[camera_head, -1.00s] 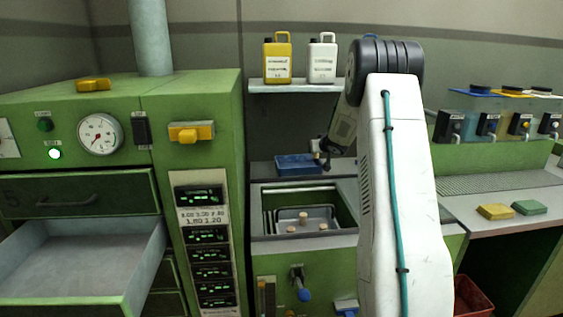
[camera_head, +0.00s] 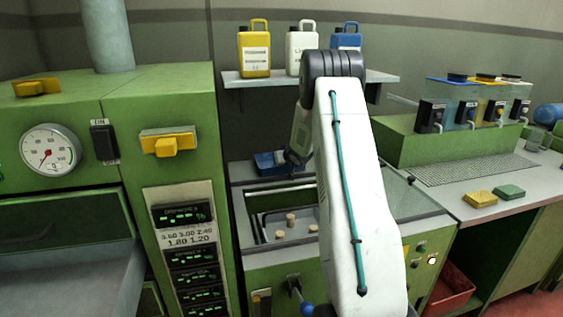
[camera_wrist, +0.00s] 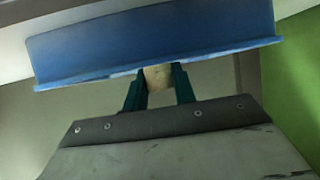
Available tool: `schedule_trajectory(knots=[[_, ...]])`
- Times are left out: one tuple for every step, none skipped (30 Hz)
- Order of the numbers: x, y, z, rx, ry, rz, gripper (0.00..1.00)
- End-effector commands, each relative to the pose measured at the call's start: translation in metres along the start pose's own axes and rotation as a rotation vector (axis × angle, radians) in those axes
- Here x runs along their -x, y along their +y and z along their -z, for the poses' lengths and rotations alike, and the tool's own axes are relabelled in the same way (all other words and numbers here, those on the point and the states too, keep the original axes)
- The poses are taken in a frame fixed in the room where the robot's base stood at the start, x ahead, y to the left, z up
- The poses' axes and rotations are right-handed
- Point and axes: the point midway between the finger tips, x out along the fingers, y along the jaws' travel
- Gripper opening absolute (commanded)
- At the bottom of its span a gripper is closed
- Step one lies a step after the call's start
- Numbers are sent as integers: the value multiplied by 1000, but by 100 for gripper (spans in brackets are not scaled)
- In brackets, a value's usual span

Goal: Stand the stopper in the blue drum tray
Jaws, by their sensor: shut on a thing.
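The blue drum tray (camera_head: 265,166) sits on the ledge behind the sunken basin, and its blue wall (camera_wrist: 150,42) fills the upper part of the wrist view. My gripper (camera_wrist: 158,77) has its teal fingers shut on a pale cork stopper (camera_wrist: 157,76). The stopper's upper end is against or just before the tray's lower edge in that view; I cannot tell whether they touch. In the head view my wrist (camera_head: 300,135) is at the tray's right end, and the held stopper is not clear there.
Several cork stoppers (camera_head: 291,220) stand in the basin (camera_head: 262,211) in front of the tray. A shelf (camera_head: 236,80) with yellow, white and blue jugs is above. A green cabinet (camera_head: 190,90) with an open drawer (camera_head: 85,280) stands left. Yellow and green pads (camera_head: 480,198) lie on the right counter.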

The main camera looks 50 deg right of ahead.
Motion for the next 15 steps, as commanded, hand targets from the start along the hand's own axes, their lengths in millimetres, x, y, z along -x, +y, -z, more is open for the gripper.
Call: schedule_trajectory(knots=[[-4, 0, -7, -2, -2, 0, 6], [-5, 0, -10, -1, -1, 1, 6], [-6, 0, -12, -1, 0, 0, 6], [-7, 0, -12, -1, 1, 0, 6], [-7, 0, -13, -1, 2, 0, 6], [-7, 0, -13, -1, 2, 0, 6], [-7, 0, -13, -1, 2, -1, 6], [-7, 0, -12, -1, 2, -1, 6], [-7, 1, -12, -1, 2, -1, 6], [-7, 1, -13, -1, 2, -1, 6], [-7, 1, -13, -1, 2, -1, 6], [-7, 1, -13, -1, 1, -1, 6], [-8, 1, -14, -1, 1, -1, 6], [-8, 1, -15, -1, 1, -1, 6], [-9, 1, -16, -1, 1, -1, 6]])
